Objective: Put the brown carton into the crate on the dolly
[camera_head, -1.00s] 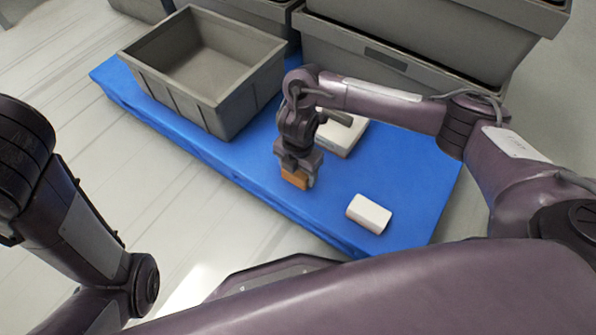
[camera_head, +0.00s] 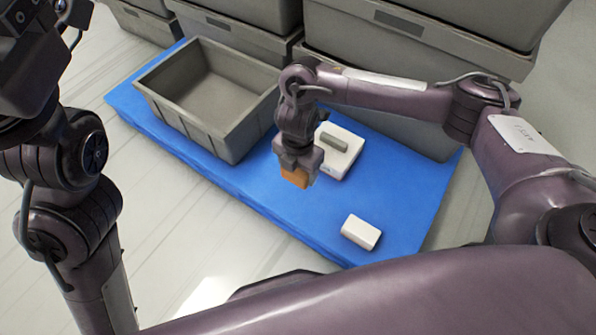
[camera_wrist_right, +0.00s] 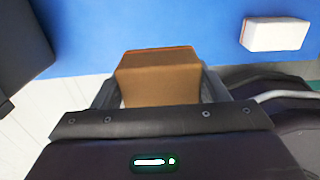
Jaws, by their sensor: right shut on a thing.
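The brown carton (camera_head: 296,178) is held in my right gripper (camera_head: 298,168), above the blue dolly top (camera_head: 285,205). In the right wrist view the carton (camera_wrist_right: 158,78) sits between the fingers, its broad face toward the camera. The open grey crate (camera_head: 180,112) stands on the dolly, to the left of the gripper, and its visible inside is empty. The carton is outside the crate. My left arm rises at the left edge, but its fingers do not show.
A white box (camera_head: 361,232) lies at the dolly's near right; it also shows in the right wrist view (camera_wrist_right: 275,34). Large grey bins (camera_head: 400,45) stand behind the dolly.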

